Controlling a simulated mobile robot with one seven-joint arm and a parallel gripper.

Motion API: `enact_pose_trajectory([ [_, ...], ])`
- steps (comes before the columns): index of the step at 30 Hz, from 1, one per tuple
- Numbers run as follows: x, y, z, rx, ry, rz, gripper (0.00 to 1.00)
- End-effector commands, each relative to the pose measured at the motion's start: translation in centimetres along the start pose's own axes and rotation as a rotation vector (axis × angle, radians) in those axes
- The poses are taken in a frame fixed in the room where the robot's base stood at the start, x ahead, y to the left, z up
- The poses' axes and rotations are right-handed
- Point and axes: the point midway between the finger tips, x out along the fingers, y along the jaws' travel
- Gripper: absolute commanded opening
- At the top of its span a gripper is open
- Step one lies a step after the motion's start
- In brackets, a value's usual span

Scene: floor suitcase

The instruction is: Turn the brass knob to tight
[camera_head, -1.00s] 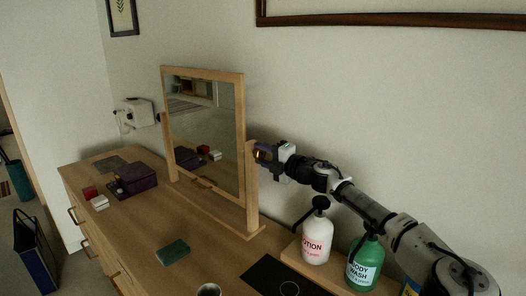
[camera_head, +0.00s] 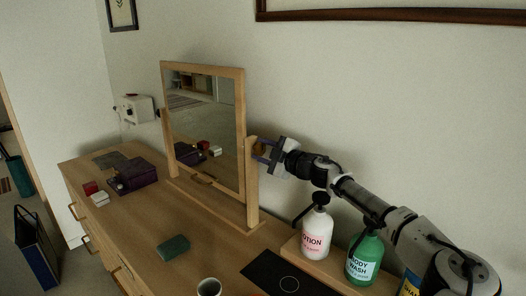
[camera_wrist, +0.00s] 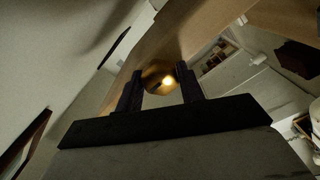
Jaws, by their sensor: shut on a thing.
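The brass knob (camera_wrist: 160,78) shows in the wrist view as a round, shiny golden disc between my two dark fingers. My gripper (camera_wrist: 158,86) is shut on it, one finger on each side. In the head view my gripper (camera_head: 263,152) reaches from the right to the outer side of the mirror stand's right wooden post (camera_head: 252,190). The knob is mostly hidden by the fingers there. The wood-framed mirror (camera_head: 205,125) hangs between the two posts on the dresser.
A lotion bottle (camera_head: 316,235) and a green body wash bottle (camera_head: 364,260) stand below my arm. A purple box (camera_head: 134,176), a green item (camera_head: 173,247) and a cup (camera_head: 209,288) are on the dresser (camera_head: 130,225). The wall is close behind my arm.

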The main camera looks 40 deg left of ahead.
Motion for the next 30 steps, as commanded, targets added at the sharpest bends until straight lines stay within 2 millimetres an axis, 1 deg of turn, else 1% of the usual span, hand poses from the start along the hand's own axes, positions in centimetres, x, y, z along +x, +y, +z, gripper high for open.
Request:
enact_pose_trajectory([
  [14,-0.01,-0.02,0.01,0.014,0.000,-0.001,0.15],
  [15,-0.01,-0.02,0.01,0.014,0.000,-0.001,0.40],
  [19,-0.01,-0.02,0.01,0.014,0.000,-0.001,0.57],
  [20,-0.01,-0.02,0.01,0.014,0.000,0.000,0.60],
  [27,-0.03,-0.01,0.01,0.013,0.000,0.000,0.60],
  [30,-0.42,-0.04,0.10,0.013,-0.001,0.000,0.60],
])
